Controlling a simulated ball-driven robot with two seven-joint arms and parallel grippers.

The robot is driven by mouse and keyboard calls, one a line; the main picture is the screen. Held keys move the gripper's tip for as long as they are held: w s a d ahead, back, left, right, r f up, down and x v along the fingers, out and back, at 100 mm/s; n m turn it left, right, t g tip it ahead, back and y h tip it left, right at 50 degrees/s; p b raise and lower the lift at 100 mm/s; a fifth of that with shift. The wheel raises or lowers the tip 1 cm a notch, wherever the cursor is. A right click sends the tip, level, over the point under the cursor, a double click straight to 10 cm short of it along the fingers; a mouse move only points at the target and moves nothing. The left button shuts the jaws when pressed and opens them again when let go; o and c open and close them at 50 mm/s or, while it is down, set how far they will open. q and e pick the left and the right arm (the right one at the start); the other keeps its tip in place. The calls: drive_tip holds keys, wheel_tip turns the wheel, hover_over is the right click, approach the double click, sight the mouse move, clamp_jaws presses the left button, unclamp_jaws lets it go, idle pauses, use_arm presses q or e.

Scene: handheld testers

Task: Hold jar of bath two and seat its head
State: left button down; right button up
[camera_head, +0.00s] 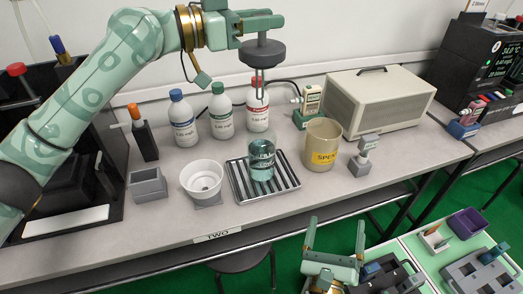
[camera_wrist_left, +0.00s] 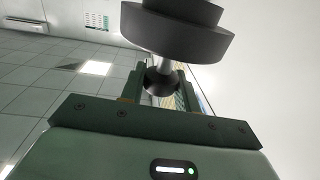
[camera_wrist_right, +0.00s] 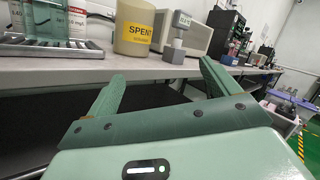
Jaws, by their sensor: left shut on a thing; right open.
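A glass jar (camera_head: 261,160) with teal liquid stands upright on a slatted metal tray (camera_head: 238,184) on the bench, behind the TWO label (camera_head: 218,236). My left gripper (camera_head: 262,22) is shut on a dark grey round head (camera_head: 262,54), held in the air above the jar. Thin prongs hang from the head, apart from the jar. The head also shows large in the left wrist view (camera_wrist_left: 180,35). My right gripper (camera_head: 335,240) is open and empty, low in front of the bench. In the right wrist view part of the jar (camera_wrist_right: 44,20) shows at top left.
A yellowish SPENT beaker (camera_head: 322,145) stands right of the tray, with a small grey stand (camera_head: 363,157) beside it. A white bowl (camera_head: 202,178) and grey holder (camera_head: 147,185) are left. Several capped bottles (camera_head: 221,112) stand behind. A beige box (camera_head: 378,100) is back right.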

use_arm(q)
drive_tip(key=shift+a, duration=0.1)
use_arm(e)
drive_tip(key=w+a+r+m+g+y, duration=0.2)
drive_tip(key=w+a+r, duration=0.25)
drive_tip(key=a, duration=0.45)
use_arm(q)
drive_tip(key=shift+r, duration=0.1)
use_arm(e)
drive_tip(key=y, duration=0.4)
approach(261, 144)
drive_tip(key=w, duration=0.8)
drive_tip(key=shift+w, duration=0.1)
drive_tip(key=c, duration=1.5)
use_arm(q)
drive_tip(key=shift+n+t+y, duration=0.3)
drive_tip(key=shift+n+t, duration=0.1)
drive_tip(key=shift+t, duration=0.2)
drive_tip(key=f, duration=1.2)
drive_tip(key=shift+s, duration=0.2)
drive_tip(key=shift+f+t, duration=0.15)
drive_tip(key=shift+t, duration=0.15)
drive_tip(key=shift+w+r+n+y, duration=0.15)
drive_tip(key=shift+r+n+y, duration=0.15)
drive_tip(key=shift+r+n, duration=0.1)
